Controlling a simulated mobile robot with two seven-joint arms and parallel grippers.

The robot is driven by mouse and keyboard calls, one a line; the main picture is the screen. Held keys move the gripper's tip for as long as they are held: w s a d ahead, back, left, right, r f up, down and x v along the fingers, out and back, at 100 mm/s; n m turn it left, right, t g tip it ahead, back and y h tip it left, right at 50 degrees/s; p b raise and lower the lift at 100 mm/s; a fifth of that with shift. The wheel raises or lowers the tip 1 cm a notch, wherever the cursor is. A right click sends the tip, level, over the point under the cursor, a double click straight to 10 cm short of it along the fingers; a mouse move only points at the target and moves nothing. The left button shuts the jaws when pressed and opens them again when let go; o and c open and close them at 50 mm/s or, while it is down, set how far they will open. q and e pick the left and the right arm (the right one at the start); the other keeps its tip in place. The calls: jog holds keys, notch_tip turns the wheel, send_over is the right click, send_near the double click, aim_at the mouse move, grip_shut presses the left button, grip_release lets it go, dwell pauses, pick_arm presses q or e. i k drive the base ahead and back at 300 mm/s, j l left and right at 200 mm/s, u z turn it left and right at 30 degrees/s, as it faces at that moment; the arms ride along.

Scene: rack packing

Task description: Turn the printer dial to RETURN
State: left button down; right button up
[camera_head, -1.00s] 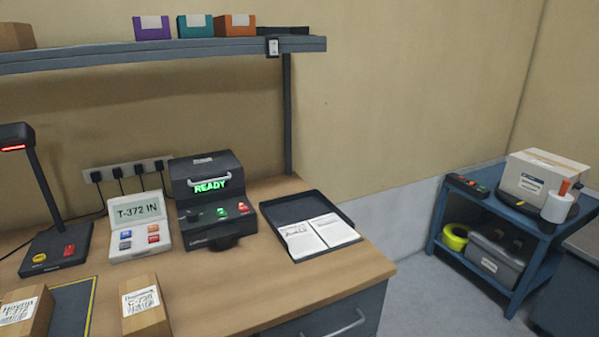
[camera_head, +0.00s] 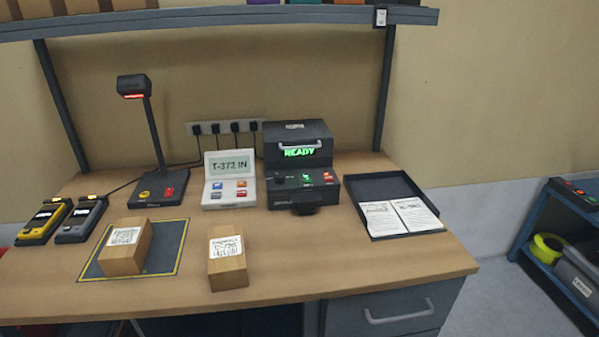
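The printer (camera_head: 298,148) is a dark box at the back middle of the workbench, with a green READY display (camera_head: 299,153) and a handle on top. On its lower front panel are a dark round knob (camera_head: 280,180), a green-lit control (camera_head: 308,177) and a red button (camera_head: 328,176). The dial's labels are too small to read, so its setting cannot be told. Neither of my grippers is in view.
A white terminal (camera_head: 228,180) reading T-372 IN stands left of the printer. A black tray (camera_head: 390,184) with papers lies to its right. A labelled box (camera_head: 228,263) stands in front; another (camera_head: 126,247) sits on a mat (camera_head: 172,248). An overhead shelf (camera_head: 200,17) spans the bench.

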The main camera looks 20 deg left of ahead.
aim_at(280, 178)
jog(key=j+u, duration=0.15)
jog(key=u, duration=0.2)
jog(key=k+j+u, duration=0.1)
jog(key=u, duration=0.2)
jog(key=j, duration=0.1)
